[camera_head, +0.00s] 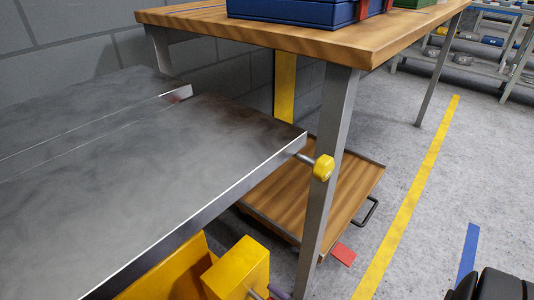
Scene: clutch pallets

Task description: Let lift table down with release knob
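The lift table has a wide grey metal top (150,185), which fills the left of the head view and looks level and raised. A yellow knob (323,168) sits on a short metal rod at the top's right corner, in front of a grey bench leg. I take it for the release knob. Yellow lift parts (240,270) show below the top at the bottom edge, with a short rod end beside them. Neither of my grippers' fingers shows, and nothing touches the knob.
A wooden workbench (300,38) with a blue case (290,10) stands behind. A wooden board with a black handle (315,200) lies low beneath it. A dark rounded part, possibly mine, shows at bottom right. Floor beyond the yellow line (410,190) is mostly clear; shelves stand far right.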

